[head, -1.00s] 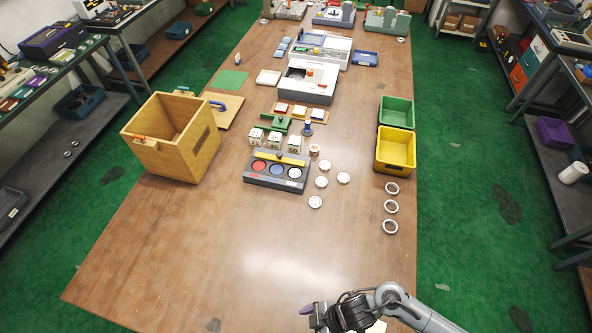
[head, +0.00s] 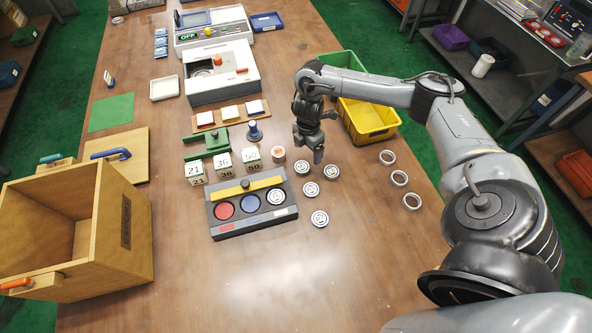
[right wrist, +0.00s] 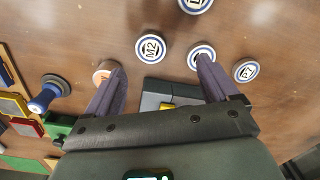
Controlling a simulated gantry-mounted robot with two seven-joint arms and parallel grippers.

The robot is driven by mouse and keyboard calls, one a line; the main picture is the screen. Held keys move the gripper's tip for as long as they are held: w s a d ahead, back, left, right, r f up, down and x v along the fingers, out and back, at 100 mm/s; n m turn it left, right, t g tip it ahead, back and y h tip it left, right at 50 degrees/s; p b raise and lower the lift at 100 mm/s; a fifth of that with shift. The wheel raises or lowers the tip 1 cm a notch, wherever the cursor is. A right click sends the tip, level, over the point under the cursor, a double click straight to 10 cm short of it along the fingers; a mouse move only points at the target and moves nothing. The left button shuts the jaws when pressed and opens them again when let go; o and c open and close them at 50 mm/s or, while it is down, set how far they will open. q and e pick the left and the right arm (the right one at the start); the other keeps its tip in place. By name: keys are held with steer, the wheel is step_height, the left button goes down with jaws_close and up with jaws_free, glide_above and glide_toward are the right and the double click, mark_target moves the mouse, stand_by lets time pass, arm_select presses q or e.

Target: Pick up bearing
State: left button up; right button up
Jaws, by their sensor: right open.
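Three metal bearing rings lie flat in a row on the right side of the table in the head view: a far ring (head: 388,157), a middle ring (head: 399,178) and a near ring (head: 411,200). My right gripper (head: 314,152) points down above the table, left of the rings, close over the white labelled discs (head: 331,172). In the right wrist view its two fingers (right wrist: 160,82) are spread with nothing held between them. A disc marked M2 (right wrist: 150,47) lies beyond the fingers there, and another disc is partly hidden by one finger. My left gripper is not in view.
A grey tray (head: 253,222) with coloured round spots stands left of the discs. Numbered cubes (head: 223,164) and a wooden cylinder (head: 278,154) are behind it. A yellow bin (head: 370,122) stands behind the rings. A wooden box (head: 130,235) is at left. The front table is clear.

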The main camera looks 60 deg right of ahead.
mark_target(302, 167)
steer(key=f, duration=0.1)
steer(key=w+f+b, duration=0.1)
steer(key=f+b, duration=0.1)
steer(key=shift+w+a+f, duration=0.15)
steer(key=shift+w+f, duration=0.15)
steer(key=shift+f, duration=0.05)
steer(key=shift+f+b, duration=0.5)
steer(key=shift+f, duration=0.3)
step_height(302, 167, down, 5)
steer(key=shift+a+r+b, duration=0.1)
steer(key=shift+b, duration=0.35)
steer(key=c, duration=1.3)
steer(key=shift+o, duration=0.2)
steer(key=shift+r, duration=0.1)
